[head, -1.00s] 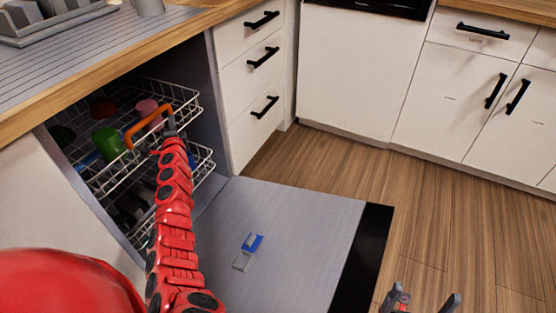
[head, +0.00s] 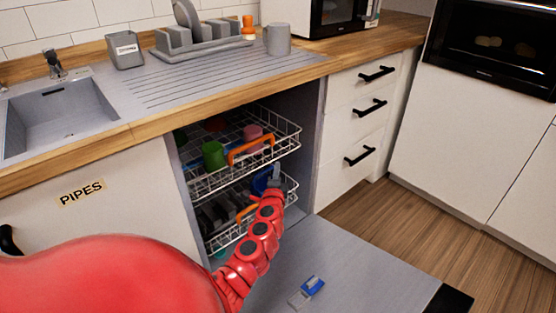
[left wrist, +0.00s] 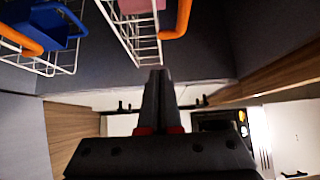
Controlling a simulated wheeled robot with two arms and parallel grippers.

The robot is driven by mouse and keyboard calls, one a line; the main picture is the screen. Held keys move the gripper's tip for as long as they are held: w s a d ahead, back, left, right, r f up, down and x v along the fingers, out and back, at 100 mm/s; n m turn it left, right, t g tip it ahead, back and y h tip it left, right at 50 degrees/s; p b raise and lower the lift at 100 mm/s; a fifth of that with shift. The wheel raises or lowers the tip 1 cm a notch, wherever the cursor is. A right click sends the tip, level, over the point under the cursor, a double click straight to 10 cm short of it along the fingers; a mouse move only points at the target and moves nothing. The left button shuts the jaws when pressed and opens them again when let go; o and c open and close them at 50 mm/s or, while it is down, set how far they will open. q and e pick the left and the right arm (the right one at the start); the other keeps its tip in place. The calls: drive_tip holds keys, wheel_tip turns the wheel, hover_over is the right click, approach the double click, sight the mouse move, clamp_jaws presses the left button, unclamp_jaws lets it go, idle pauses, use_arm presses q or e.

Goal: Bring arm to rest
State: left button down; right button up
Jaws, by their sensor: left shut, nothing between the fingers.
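My red left arm reaches to the open dishwasher. Its gripper (head: 275,178) is in front of the racks, small and partly hidden by the wrist. In the left wrist view the two dark fingers (left wrist: 158,80) are together with nothing between them, apart from the rack wires. My right gripper is not in view.
The lowered dishwasher door (head: 370,275) lies low in front, with a blue and grey item (head: 312,286) on it. The counter (head: 230,82) above carries a dish rack (head: 200,38) and a grey mug (head: 277,39). Drawers (head: 355,125) stand right of the dishwasher. Floor at right is clear.

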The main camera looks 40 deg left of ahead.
use_arm(q)
drive_tip(key=shift+v, duration=1.35)
